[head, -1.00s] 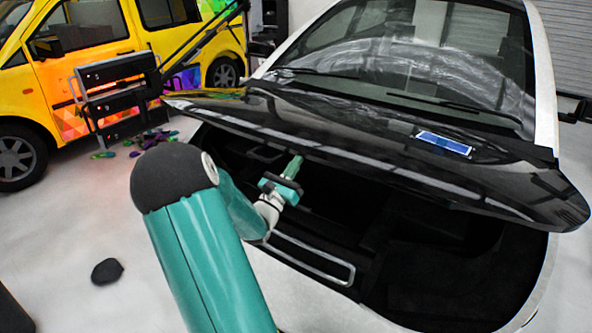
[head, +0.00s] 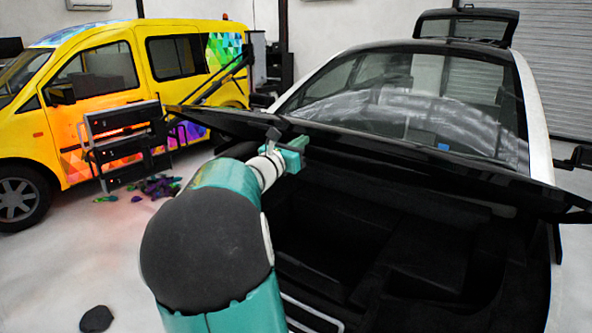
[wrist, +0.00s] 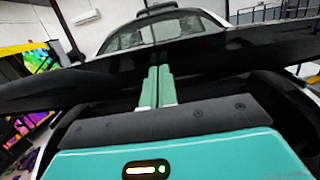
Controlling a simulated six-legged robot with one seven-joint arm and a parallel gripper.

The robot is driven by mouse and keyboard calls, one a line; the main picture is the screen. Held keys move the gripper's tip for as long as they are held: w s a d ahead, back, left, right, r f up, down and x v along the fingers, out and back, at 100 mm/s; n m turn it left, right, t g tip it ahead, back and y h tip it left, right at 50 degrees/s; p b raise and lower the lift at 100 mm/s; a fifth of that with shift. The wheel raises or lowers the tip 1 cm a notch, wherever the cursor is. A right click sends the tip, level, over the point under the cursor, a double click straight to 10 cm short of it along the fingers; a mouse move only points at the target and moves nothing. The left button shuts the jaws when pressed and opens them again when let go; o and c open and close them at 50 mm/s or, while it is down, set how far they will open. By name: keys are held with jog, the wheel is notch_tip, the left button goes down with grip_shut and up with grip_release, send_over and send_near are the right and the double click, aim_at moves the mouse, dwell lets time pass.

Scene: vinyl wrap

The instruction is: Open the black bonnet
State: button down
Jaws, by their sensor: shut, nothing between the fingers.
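The black bonnet (head: 420,165) of the white car is partly raised, seen nearly edge-on across the head view, with the dark bay (head: 350,235) open below it. My gripper (head: 301,144) is at the bonnet's front edge, left of its middle. In the wrist view its two green fingers (wrist: 158,85) are together, pointing at the underside of the bonnet (wrist: 220,50), with nothing between them. Whether the fingertips touch the bonnet cannot be told; the head view hides the tips.
A yellow van (head: 120,75) with a colourful wrap stands at the left. A dark rack (head: 125,140) stands beside it, with coloured scraps (head: 160,187) on the floor. A dark lump (head: 96,318) lies on the floor at lower left.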

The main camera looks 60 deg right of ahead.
aim_at(310, 124)
jog(key=shift+y, duration=0.4)
jog(key=d+r, duration=0.2)
jog(key=r, duration=0.1)
jog(key=d+r, duration=0.2)
jog(key=r, duration=0.1)
jog(key=d+r, duration=0.1)
jog(key=r, duration=0.2)
jog(key=shift+s+d+r, duration=0.1)
jog(key=shift+d+r, duration=0.15)
jog(key=shift+d, duration=0.15)
jog(key=s+d+r, duration=0.1)
jog(key=d+r, duration=0.7)
jog(key=r, duration=0.1)
jog(key=shift+s+d+r, duration=0.2)
jog(key=shift+d+r, duration=0.1)
jog(key=shift+r, duration=0.1)
jog(key=shift+w+a+f, duration=0.1)
jog(key=shift+f, duration=0.05)
